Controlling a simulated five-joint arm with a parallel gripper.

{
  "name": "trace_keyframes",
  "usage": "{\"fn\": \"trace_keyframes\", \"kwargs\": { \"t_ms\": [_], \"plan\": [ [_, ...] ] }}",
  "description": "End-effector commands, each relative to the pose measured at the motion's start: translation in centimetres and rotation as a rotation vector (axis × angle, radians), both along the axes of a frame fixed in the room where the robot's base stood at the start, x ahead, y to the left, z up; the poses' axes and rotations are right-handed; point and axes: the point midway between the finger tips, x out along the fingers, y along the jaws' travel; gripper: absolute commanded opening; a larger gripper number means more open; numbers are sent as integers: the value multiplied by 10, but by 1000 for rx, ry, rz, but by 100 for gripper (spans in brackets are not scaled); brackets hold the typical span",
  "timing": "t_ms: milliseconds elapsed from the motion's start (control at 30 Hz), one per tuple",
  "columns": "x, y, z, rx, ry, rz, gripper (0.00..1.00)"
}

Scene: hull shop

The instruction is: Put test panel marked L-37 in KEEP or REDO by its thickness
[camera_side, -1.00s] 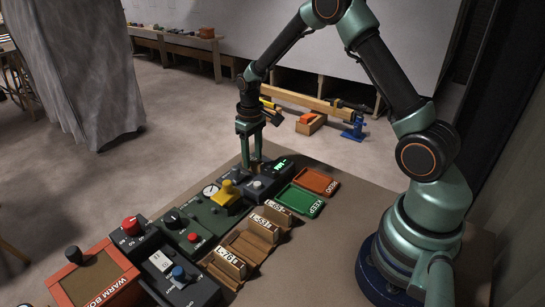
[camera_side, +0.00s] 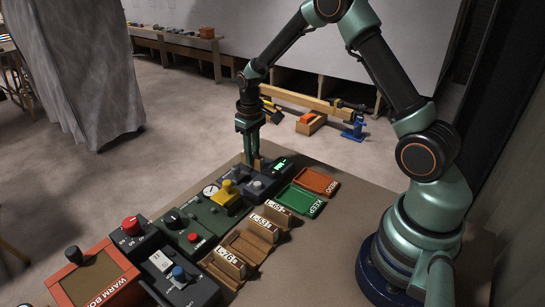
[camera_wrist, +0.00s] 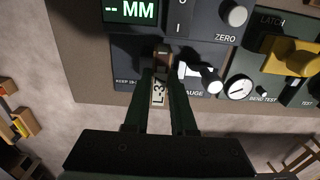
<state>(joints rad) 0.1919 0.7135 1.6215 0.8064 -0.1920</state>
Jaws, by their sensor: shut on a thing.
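My gripper (camera_side: 252,158) is shut on the test panel at the far end of the row of devices. In the wrist view the panel (camera_wrist: 158,93), marked "L-3" with the rest hard to read, sits between my fingertips (camera_wrist: 160,82). It is at the near side of the thickness gauge (camera_wrist: 186,45); I cannot tell whether it is inside the gauge's mouth. The gauge display (camera_wrist: 130,11) shows "-- MM", with no number. The green KEEP tray (camera_side: 299,200) and the orange REDO tray (camera_side: 318,181) look empty.
A wooden rack (camera_side: 248,244) holds several other marked panels upright. The bend tester (camera_side: 212,213) with a yellow latch stands beside the gauge, and a warm box (camera_side: 95,280) stands at the near left. Bare bench (camera_side: 345,215) lies right of the trays.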

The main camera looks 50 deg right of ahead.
Motion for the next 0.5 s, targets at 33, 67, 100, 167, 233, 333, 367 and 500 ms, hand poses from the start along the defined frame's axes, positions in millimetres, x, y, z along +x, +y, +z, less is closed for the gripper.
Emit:
{"fn": "trace_keyframes", "kwargs": {
  "t_ms": [33, 67, 100, 167, 233, 333, 367, 500],
  "plan": [
    [0, 0, 5, -1, -3, 0, 0],
    [0, 0, 7, 0, -2, 0, 0],
    [0, 0, 9, 0, -1, 0, 0],
    [0, 0, 14, 0, -2, 0, 0],
    [0, 0, 19, 0, -3, 0, 0],
    [0, 0, 26, 0, -1, 0, 0],
    [0, 0, 28, 0, -2, 0, 0],
    [0, 0, 38, 0, -1, 0, 0]
  ]
}}
